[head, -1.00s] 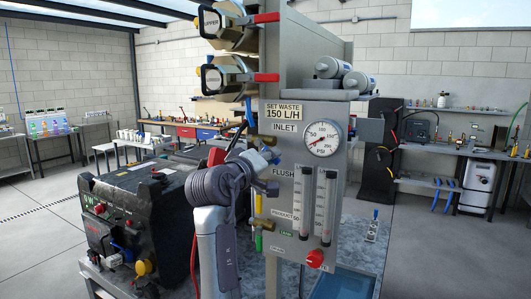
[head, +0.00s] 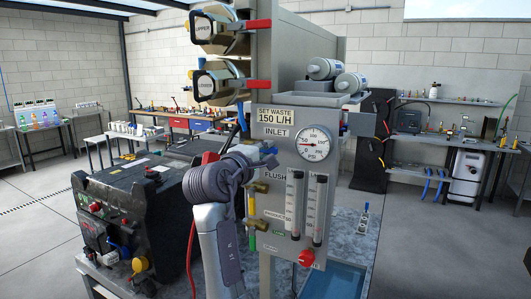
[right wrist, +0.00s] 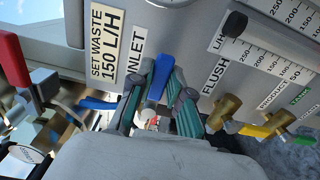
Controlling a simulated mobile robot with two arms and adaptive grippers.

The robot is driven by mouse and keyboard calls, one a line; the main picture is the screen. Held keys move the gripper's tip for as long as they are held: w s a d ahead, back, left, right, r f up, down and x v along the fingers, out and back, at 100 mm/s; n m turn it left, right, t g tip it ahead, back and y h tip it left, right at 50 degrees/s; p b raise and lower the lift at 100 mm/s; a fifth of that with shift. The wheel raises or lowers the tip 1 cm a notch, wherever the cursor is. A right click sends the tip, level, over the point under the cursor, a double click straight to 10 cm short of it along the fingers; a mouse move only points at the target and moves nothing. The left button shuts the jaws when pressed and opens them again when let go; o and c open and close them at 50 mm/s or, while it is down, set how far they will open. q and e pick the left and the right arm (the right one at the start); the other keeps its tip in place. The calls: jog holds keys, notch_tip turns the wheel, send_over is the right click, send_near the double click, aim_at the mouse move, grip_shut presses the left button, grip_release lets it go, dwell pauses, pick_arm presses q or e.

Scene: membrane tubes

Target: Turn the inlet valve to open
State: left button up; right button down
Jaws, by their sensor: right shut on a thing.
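The inlet valve's blue handle (right wrist: 158,78) is between the fingers of my right gripper (right wrist: 157,96) in the right wrist view, just below the INLET label (right wrist: 135,55). The gripper is shut on this handle. In the head view my right gripper (head: 256,161) reaches the left edge of the grey panel (head: 275,190), below its INLET label (head: 277,132). A bit of the blue handle (head: 269,151) shows there; the valve body is mostly hidden by my gripper. My left gripper is not in view.
A round pressure gauge (head: 314,143) and two flow tubes (head: 307,207) are on the panel. A brass valve with a yellow handle (right wrist: 255,131) sits near FLUSH. Red-handled clamps (head: 258,86) stick out above. A black generator-like unit (head: 125,215) stands at left.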

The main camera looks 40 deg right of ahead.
jog(key=shift+r, duration=0.1)
dwell(0.4)
jog(key=c, duration=1.1)
grip_release()
jog(key=v, duration=1.2)
